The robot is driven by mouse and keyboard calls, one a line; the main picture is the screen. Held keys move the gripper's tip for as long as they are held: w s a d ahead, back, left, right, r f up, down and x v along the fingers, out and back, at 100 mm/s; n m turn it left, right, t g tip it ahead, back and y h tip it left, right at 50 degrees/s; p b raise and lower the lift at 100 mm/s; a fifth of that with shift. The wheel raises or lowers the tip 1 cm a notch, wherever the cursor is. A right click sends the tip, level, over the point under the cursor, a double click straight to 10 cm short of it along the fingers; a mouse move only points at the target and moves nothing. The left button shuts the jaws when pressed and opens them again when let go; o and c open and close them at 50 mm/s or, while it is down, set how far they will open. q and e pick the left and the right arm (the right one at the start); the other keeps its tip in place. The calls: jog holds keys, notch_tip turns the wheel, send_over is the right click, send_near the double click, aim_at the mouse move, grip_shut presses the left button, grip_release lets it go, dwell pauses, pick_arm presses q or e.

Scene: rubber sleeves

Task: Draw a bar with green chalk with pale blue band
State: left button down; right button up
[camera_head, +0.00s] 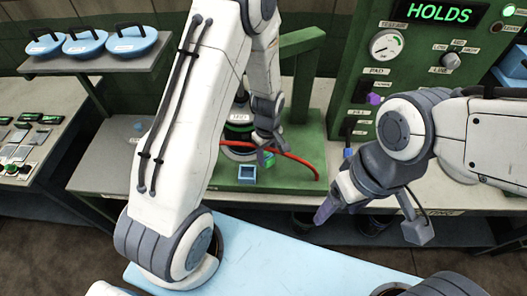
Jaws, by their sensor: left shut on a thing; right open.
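My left gripper (265,151) reaches down over the green press base (292,178) and is shut on a small green piece (268,160). The piece is too small and too covered by the fingers to tell whether it is chalk or has a pale blue band. A pale blue square block with a dark opening (247,173) sits on the base just left of and below it. My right gripper (332,207) is open at the bench's front edge, right of the base, pointing down and left. No drawn bar can be made out.
A red hose (297,159) curves across the base beside my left gripper. A green panel (419,62) with a gauge and a display reading HOLDS stands behind. A pale blue surface (285,262) is clear in front.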

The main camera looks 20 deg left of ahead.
pick_arm(q)
jog(key=s+d, duration=0.1)
jog(key=d, duration=0.1)
jog(key=shift+s+d, duration=0.3)
jog(key=shift+s, duration=0.05)
jog(key=shift+a, duration=0.1)
dwell(0.6)
jog(key=w+a, duration=0.3)
jog(key=a, duration=0.2)
jog(key=shift+w+a, duration=0.25)
jog(key=shift+w, duration=0.1)
jog(key=shift+w+a, duration=0.6)
jog(key=shift+a, duration=0.3)
dwell(0.8)
jog(key=shift+w+d, duration=0.6)
jog(key=shift+w, duration=0.25)
jog(key=shift+w+d, duration=0.6)
jog(key=shift+w, duration=0.2)
jog(key=shift+a, duration=0.1)
